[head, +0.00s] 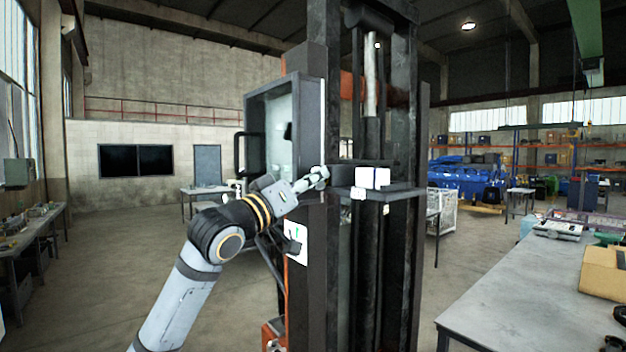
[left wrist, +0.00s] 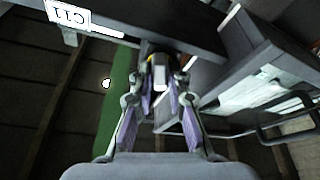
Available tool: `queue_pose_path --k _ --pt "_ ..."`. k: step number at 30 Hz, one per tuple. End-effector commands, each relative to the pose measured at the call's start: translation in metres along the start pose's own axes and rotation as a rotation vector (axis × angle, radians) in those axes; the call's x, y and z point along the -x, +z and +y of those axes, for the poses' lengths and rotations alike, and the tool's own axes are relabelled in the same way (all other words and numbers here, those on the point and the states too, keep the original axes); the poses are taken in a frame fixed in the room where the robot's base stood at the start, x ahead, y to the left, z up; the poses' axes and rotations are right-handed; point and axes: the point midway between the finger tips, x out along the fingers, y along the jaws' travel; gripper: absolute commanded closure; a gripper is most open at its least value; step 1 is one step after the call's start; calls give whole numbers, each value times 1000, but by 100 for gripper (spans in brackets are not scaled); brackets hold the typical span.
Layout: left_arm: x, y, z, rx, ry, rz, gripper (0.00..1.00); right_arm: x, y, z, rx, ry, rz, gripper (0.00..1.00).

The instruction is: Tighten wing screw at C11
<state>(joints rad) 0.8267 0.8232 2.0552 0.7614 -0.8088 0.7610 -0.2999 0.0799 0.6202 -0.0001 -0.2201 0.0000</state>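In the left wrist view, the label C11 (left wrist: 68,14) shows upside down on a dark beam. A small light-grey and yellow piece (left wrist: 160,74), which looks like the wing screw, sits at the beam's edge. My left gripper (left wrist: 161,88) has its two fingers on either side of this piece. I cannot tell whether they touch it. In the head view, my left gripper (head: 318,177) reaches the dark upright mast from the left. The screw is too small or hidden there. My right gripper is not in view.
A dark shelf (head: 400,190) with white boxes (head: 372,178) juts from the mast just right of the gripper. An open grey cabinet (head: 272,125) stands behind the arm. A grey workbench (head: 535,290) is at the right. The floor on the left is mostly free.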

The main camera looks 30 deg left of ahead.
Motion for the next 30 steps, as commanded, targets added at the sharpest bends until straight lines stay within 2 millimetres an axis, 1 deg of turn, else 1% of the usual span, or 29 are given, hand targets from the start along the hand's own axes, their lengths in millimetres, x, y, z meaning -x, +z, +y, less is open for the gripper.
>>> queue_pose_path --k 1,2,3,9,11,15,18,21,28,30 --pt "0 0 0 0 1 0 95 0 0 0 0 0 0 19" --pt "0 0 0 0 1 0 99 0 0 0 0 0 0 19" --pt "0 0 0 0 1 0 100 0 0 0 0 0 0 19" --pt "0 0 0 -5 3 0 100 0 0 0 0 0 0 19" --pt "0 0 0 -42 15 -3 100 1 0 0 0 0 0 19" --pt "-2 -2 0 -242 85 -5 100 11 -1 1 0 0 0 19" --pt "-2 -2 0 -348 126 -5 100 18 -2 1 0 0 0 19" --pt "-1 0 0 -395 145 -2 100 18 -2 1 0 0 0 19" --pt "0 0 0 -401 148 1 100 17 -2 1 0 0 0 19" --pt "-1 -1 1 -416 153 -1 100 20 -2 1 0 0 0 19"
